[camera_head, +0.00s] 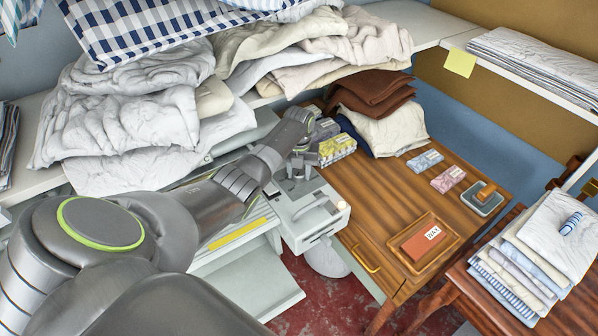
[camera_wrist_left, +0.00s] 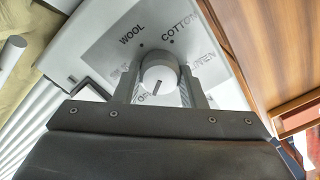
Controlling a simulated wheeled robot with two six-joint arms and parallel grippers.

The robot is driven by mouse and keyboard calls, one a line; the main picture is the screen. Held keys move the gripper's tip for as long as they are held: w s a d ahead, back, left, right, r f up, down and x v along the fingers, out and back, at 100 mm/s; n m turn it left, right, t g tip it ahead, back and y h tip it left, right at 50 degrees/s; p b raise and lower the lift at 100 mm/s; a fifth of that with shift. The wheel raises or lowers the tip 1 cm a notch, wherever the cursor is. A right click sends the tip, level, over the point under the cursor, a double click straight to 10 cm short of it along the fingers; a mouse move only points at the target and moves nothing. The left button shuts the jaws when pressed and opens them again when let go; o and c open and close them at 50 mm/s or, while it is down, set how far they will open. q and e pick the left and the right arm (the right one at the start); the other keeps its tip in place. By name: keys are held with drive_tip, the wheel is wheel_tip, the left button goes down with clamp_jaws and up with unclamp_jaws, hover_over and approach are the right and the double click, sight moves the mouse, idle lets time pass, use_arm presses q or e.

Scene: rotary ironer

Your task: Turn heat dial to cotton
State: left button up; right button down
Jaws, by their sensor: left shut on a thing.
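The heat dial (camera_wrist_left: 159,75) is a round white knob on the grey control panel (camera_wrist_left: 95,52) of the ironer (camera_head: 318,222). My left gripper (camera_head: 296,172) is over the panel; in the left wrist view its fingers stand on either side of the dial and are shut on it. WOOL is printed above left of the dial and COTTON (camera_wrist_left: 182,31) above right, each with a dot. The other labels are partly hidden by the fingers. A dark line on the dial's face lies in its lower half, slanting slightly down to the left. My right gripper is out of view.
Piled linens (camera_head: 140,110) crowd the shelf behind my left arm. Folded cloths (camera_head: 535,250) lie at right.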

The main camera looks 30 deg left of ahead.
sight(299, 173)
use_arm(q)
drive_tip(key=shift+r+m, duration=0.1)
drive_tip(key=shift+m, duration=0.2)
drive_tip(key=o, duration=1)
drive_tip(key=shift+r+b, duration=0.7)
drive_tip(key=shift+r, duration=3.05)
